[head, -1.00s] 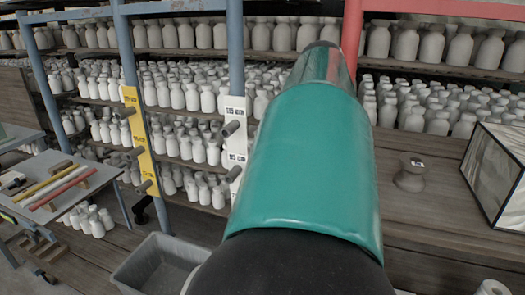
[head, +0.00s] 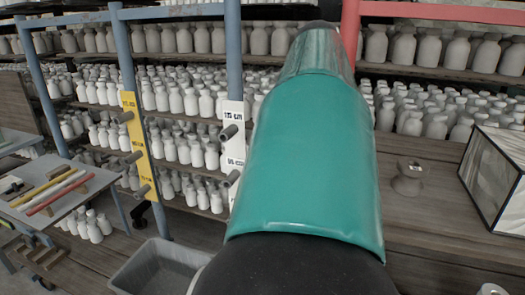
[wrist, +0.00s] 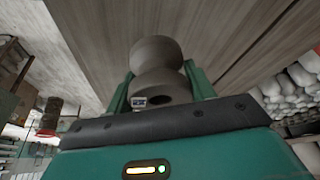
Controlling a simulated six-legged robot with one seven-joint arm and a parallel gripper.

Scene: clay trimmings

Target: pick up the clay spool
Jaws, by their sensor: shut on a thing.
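In the wrist view, a grey clay spool (wrist: 157,52) with two wide ends and a narrower waist sits between the green fingers of my gripper (wrist: 158,72). The gripper is shut on it. Its near end shows a dark hole and a small label. I cannot tell whether its far end touches the wood behind it. In the head view, my green arm hides the gripper and the held spool. A similar grey spool (head: 407,178), with a label on top, stands upright on the wooden bench (head: 430,215) right of my arm, with no fingers around it.
A black-edged glass-like box (head: 495,175) stands on the bench at right. Shelves of white bottles (head: 190,100) fill the back. A grey bin (head: 160,268) is on the floor at lower left, near a table with coloured bars (head: 50,190).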

